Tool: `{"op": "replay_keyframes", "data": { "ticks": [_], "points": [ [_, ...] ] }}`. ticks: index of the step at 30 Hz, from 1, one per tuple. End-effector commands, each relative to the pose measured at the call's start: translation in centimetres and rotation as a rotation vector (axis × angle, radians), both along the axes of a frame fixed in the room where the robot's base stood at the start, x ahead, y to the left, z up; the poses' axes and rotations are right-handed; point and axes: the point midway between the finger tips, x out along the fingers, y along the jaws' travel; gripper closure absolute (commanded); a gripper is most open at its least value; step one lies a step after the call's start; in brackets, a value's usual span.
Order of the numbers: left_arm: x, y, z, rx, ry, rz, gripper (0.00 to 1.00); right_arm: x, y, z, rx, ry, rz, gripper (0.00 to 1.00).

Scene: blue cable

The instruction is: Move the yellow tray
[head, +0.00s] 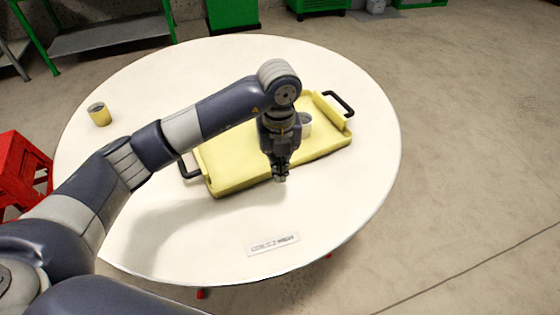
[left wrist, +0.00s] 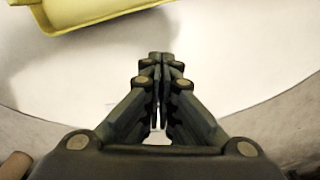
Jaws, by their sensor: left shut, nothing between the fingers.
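The yellow tray (head: 232,178) lies on the round white table, with one black handle at its left end and one at its right end. My left arm crosses over it and hides part of its middle. My left gripper (head: 280,176) points down at the tray's near edge in the head view, shut and empty. In the left wrist view the closed fingers (left wrist: 160,75) are over bare white table top, and a corner of the tray (left wrist: 85,12) shows at the upper left, apart from them. My right gripper is not in view.
A light cup-like object (head: 305,124) shows at the tray, partly behind my arm. A yellow cup (head: 99,114) stands at the left of the white table (head: 350,210). A white label (head: 272,244) lies near the front. A red stand (head: 22,165) is left of the table.

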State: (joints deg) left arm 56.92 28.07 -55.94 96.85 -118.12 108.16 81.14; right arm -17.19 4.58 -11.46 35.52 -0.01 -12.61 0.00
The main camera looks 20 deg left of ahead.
Motion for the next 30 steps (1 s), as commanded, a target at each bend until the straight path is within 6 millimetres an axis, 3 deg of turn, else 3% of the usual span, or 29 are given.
{"op": "replay_keyframes", "data": {
  "ticks": [11, 19, 30],
  "points": [
    [-0.2, 0.0, -8.2, 0.002, 0.005, 0.0, 1.0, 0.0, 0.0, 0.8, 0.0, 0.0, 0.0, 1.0],
    [2.9, 1.3, -8.0, 0.0, 0.0, 0.001, 1.0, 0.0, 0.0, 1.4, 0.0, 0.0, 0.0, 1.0],
    [3.6, 1.8, -8.0, 0.0, 0.0, -0.001, 1.0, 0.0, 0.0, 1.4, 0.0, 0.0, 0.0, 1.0]
  ]
}}
